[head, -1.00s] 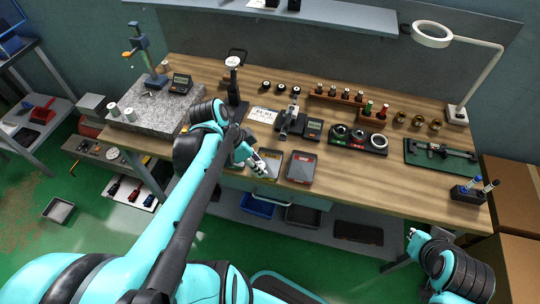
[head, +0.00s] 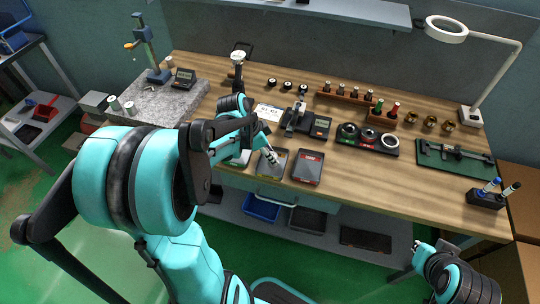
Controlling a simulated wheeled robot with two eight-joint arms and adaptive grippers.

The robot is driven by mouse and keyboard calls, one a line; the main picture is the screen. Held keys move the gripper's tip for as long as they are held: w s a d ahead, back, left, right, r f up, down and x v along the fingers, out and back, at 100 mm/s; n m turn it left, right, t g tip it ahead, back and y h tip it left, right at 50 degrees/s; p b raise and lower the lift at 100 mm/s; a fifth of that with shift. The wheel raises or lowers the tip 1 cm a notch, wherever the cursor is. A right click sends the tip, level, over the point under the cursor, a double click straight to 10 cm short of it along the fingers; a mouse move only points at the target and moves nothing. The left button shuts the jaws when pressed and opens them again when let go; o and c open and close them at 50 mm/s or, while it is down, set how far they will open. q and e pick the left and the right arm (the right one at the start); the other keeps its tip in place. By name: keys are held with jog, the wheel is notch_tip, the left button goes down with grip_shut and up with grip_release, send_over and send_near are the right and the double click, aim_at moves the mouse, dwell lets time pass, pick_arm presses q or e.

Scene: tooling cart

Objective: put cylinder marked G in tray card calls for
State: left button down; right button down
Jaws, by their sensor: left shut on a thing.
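My left gripper (head: 271,155) is shut on a small, pale cylinder, mostly hidden by the fingers; its mark is too small to read. The gripper points down over the middle tray (head: 267,173), a shallow grey tray at the bench's front edge.
A vise-like fixture (head: 297,118) and a digital readout (head: 320,127) stand behind the trays. A ring-gauge holder (head: 367,140) is to the right. A dial-gauge stand (head: 238,68) and granite plate (head: 160,100) are at the left. Bench space right of the red-labelled tray is clear.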

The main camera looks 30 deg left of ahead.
pick_arm(q)
jog(key=c, duration=1.6)
grip_release()
jog(key=shift+f, duration=0.1)
jog(key=o, duration=0.5)
jog(key=shift+c, duration=0.2)
jog(key=p+v, duration=0.4)
jog(key=v, duration=0.7)
jog(key=s+d+r+n+t+y, duration=0.1)
jog(key=s+d+n, duration=0.2)
jog(key=d, duration=0.4)
jog(key=s+d+r+n+t+y, duration=0.1)
jog(key=s+d+n+t+y, duration=0.1)
jog(key=s+d+n, duration=0.2)
jog(key=d+n, duration=0.1)
jog(key=d, duration=0.2)
jog(key=shift+s+t, duration=0.25)
jog(key=shift+t, duration=0.05)
